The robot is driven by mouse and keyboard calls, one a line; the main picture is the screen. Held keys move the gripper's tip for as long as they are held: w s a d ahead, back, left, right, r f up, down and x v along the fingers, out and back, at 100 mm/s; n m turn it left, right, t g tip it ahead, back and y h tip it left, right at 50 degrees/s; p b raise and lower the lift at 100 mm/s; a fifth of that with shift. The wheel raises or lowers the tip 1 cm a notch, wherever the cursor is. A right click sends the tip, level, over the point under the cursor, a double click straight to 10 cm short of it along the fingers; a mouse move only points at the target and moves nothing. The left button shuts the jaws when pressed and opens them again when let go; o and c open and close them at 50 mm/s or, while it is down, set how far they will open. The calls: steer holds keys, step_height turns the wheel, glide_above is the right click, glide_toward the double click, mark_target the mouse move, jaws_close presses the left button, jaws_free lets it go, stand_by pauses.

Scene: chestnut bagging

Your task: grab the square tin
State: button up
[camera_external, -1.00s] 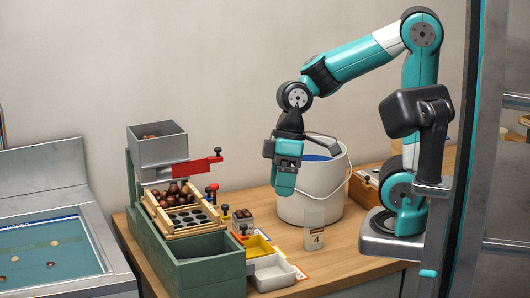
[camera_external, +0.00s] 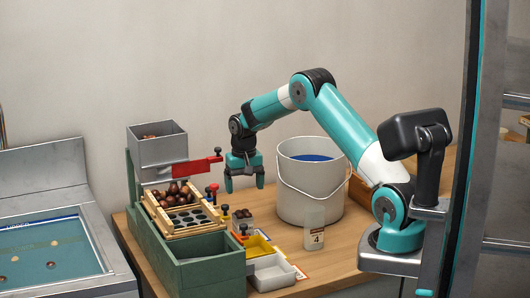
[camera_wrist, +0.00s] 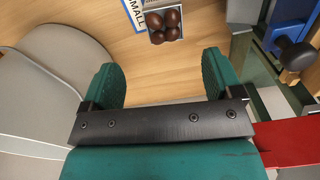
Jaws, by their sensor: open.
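The square tin (camera_external: 243,224) is a small pale box with several brown chestnuts in it. It stands on the wooden table, right of the green machine and left of the bucket. In the wrist view the tin (camera_wrist: 166,42) shows at the top middle, beside a label reading "SMALL". My gripper (camera_external: 244,186) is open, points down and hangs above the tin, apart from it. In the wrist view its two green fingers (camera_wrist: 160,70) are spread with nothing between them, and the tin lies beyond their tips.
A white bucket (camera_external: 297,202) with blue inside stands right of my gripper. The green machine (camera_external: 207,275) with a chestnut rack and red lever (camera_external: 192,170) is close on the left. Yellow (camera_external: 260,247) and white (camera_external: 271,274) trays sit in front of the tin.

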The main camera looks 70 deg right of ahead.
mark_target(244, 215)
step_height(244, 215, down, 7)
steer(key=shift+f+p, duration=0.2)
steer(key=shift+p, duration=0.2)
steer(key=shift+w+f+p, duration=0.2)
steer(key=shift+f+p, duration=0.1)
steer(key=shift+f, duration=1.1)
steer(key=shift+w+f+p, duration=0.15)
steer(key=shift+f+p, duration=0.1)
steer(key=shift+f, duration=1.1)
steer(key=c, duration=1.1)
